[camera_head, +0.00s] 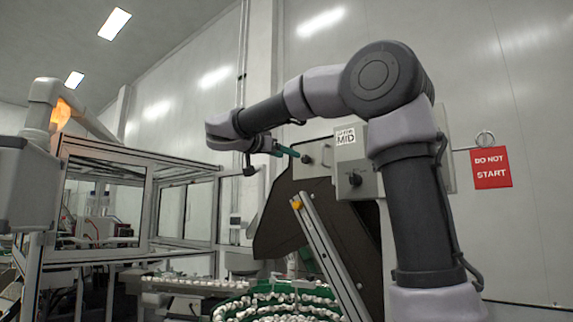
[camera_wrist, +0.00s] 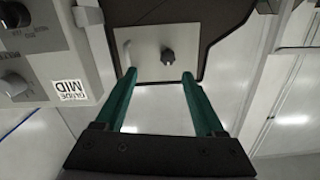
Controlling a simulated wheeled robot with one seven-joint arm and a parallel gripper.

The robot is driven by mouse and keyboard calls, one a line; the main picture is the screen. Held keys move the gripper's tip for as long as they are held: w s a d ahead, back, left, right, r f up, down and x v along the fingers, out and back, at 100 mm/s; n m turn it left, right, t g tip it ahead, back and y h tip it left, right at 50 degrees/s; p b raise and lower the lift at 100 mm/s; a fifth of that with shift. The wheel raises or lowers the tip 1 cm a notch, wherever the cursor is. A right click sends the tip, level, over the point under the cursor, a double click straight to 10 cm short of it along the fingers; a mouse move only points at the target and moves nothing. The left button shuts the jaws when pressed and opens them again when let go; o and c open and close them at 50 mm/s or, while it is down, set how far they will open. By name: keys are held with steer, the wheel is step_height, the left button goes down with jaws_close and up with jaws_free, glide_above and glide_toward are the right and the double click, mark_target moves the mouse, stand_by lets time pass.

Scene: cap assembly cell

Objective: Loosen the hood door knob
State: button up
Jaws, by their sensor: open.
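The hood door knob (camera_wrist: 167,57) is a small dark knob on a pale square plate (camera_wrist: 145,52) on the dark hood door (camera_wrist: 228,20). In the head view the knob (camera_head: 306,159) shows on its plate, just right of my fingertips. My gripper (camera_wrist: 159,73) has two green fingers, spread apart with nothing between them. In the wrist view the knob lies just beyond the fingertips, between their lines and nearer the right one. I see no contact. In the head view my gripper (camera_head: 290,152) points right towards the plate.
A grey control box (camera_head: 362,182) with its own dark knob and a "MID" label stands right of the door plate; it also shows at left in the wrist view (camera_wrist: 60,42). A red "DO NOT START" sign (camera_head: 491,168) hangs at right. A green bowl of caps (camera_head: 230,310) is below.

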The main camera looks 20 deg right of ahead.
mark_target(304, 159)
steer(key=x, duration=0.3)
steer(key=w+r+x, duration=0.1)
steer(key=x, duration=0.6)
steer(key=shift+w+a+r, duration=0.1)
steer(key=shift+w+r, duration=0.1)
steer(key=shift+w, duration=0.15)
steer(key=shift+m, duration=0.3)
jaws_close()
